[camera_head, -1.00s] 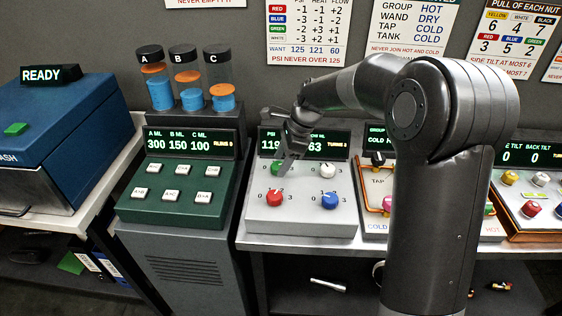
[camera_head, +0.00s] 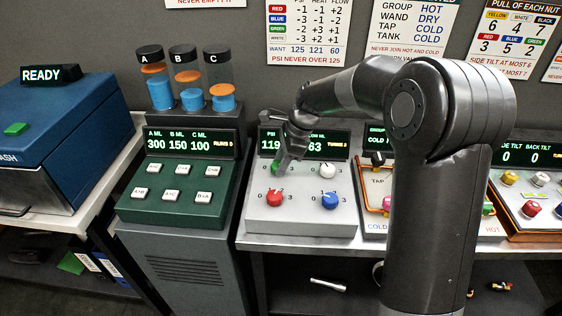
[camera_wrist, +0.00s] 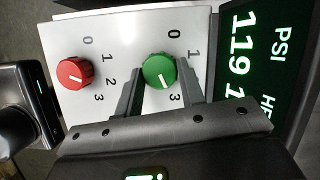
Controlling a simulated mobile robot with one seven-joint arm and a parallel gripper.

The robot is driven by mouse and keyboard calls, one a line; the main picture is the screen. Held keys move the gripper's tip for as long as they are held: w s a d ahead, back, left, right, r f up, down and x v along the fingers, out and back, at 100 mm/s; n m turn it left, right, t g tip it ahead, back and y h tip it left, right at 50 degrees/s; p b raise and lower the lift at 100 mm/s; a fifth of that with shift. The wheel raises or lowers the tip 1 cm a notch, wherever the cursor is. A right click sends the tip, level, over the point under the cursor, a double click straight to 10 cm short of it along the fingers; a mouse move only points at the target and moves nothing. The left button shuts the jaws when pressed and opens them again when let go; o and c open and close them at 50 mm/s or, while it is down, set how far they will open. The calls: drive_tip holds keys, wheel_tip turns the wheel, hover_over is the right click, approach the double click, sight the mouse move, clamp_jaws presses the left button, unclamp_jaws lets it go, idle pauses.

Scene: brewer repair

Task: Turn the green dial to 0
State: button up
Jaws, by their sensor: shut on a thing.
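The green dial (camera_head: 276,169) is at the upper left of the grey panel with several dials. In the wrist view the green dial (camera_wrist: 158,66) sits between the two fingers of my gripper (camera_wrist: 157,72), which is shut on it. Its white mark points down in that view, roughly towards the 3. The 0 and 1 by the dial show, and the 2 is hidden behind a finger. In the head view my gripper (camera_head: 284,162) comes down onto the dial from above and partly covers it.
A red dial (camera_head: 274,200), a blue dial (camera_head: 330,200) and a white dial (camera_head: 328,170) share the panel. The display (camera_head: 305,144) behind is partly covered by my gripper and reads PSI 119. A green button console (camera_head: 170,195) stands to the left.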

drive_tip(key=shift+n, duration=0.3)
drive_tip(key=n, duration=0.2)
drive_tip(key=n+g, duration=0.1)
drive_tip(key=n, duration=0.1)
drive_tip(key=n+g+h, duration=0.1)
drive_tip(key=n, duration=0.1)
drive_tip(key=shift+w+a, duration=0.2)
drive_tip(key=shift+w, duration=0.05)
drive_tip(key=n+g+h, duration=0.1)
drive_tip(key=n, duration=0.2)
drive_tip(key=shift+a+n+h, duration=0.1)
drive_tip(key=shift+n+h, duration=0.2)
drive_tip(key=shift+n, duration=0.1)
drive_tip(key=n+h, duration=0.1)
drive_tip(key=n, duration=0.2)
drive_tip(key=shift+w+a+n+g, duration=0.1)
drive_tip(key=shift+n+g, duration=0.2)
drive_tip(key=n+h, duration=0.1)
drive_tip(key=n, duration=0.3)
drive_tip(key=n+h, duration=0.1)
drive_tip(key=n, duration=0.1)
drive_tip(key=shift+a+h, duration=0.25)
drive_tip(key=shift+h, duration=0.05)
drive_tip(key=n+t+h, duration=0.1)
drive_tip(key=n, duration=0.2)
drive_tip(key=n+h, duration=0.1)
drive_tip(key=n, duration=0.2)
drive_tip(key=shift+s+a+n+t, duration=0.2)
drive_tip(key=shift+n+t, duration=0.2)
drive_tip(key=o, duration=1)
